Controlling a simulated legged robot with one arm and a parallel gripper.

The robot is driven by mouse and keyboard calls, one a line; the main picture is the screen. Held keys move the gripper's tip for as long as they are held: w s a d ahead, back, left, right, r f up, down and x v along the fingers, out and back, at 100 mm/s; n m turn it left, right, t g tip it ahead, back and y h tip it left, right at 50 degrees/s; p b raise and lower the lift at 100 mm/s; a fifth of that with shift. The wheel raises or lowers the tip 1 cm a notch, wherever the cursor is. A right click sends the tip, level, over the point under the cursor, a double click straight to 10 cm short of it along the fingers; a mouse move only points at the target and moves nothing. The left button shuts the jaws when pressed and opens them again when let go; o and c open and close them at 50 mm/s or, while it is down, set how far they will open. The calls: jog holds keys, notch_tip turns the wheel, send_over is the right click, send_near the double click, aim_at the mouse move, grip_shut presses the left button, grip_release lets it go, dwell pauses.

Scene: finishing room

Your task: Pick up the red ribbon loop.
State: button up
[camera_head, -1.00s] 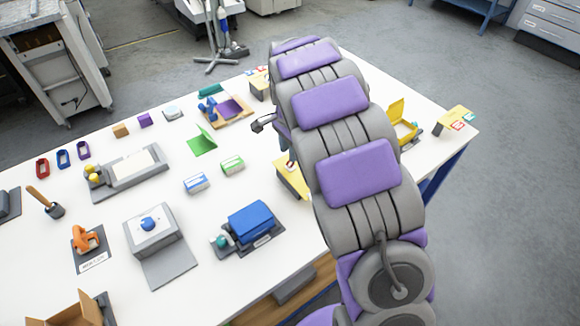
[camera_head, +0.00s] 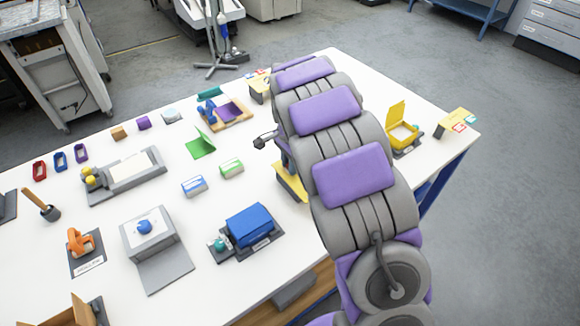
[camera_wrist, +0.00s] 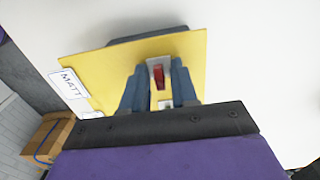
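A red loop (camera_head: 40,171) stands at the far left of the white table in the head view, beside a blue loop (camera_head: 60,161) and a purple loop (camera_head: 81,153). My gripper (camera_wrist: 158,66) shows in the wrist view with two blue-grey fingers apart, over a yellow panel (camera_wrist: 100,68). Between the fingers is a small red piece (camera_wrist: 159,77) on a white plate, which looks like a switch. I see nothing held. In the head view my arm hides most of the gripper, far to the right of the red loop.
The yellow panel bears a label reading MATT (camera_wrist: 68,85). Between my arm and the loops stand a grey tray (camera_head: 125,172), a green folded card (camera_head: 200,146) and two small boxes. A yellow open box (camera_head: 403,135) stands right of my arm. White table (camera_head: 255,185) shows between things.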

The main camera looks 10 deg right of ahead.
grip_shut()
jog(key=shift+r, duration=0.1)
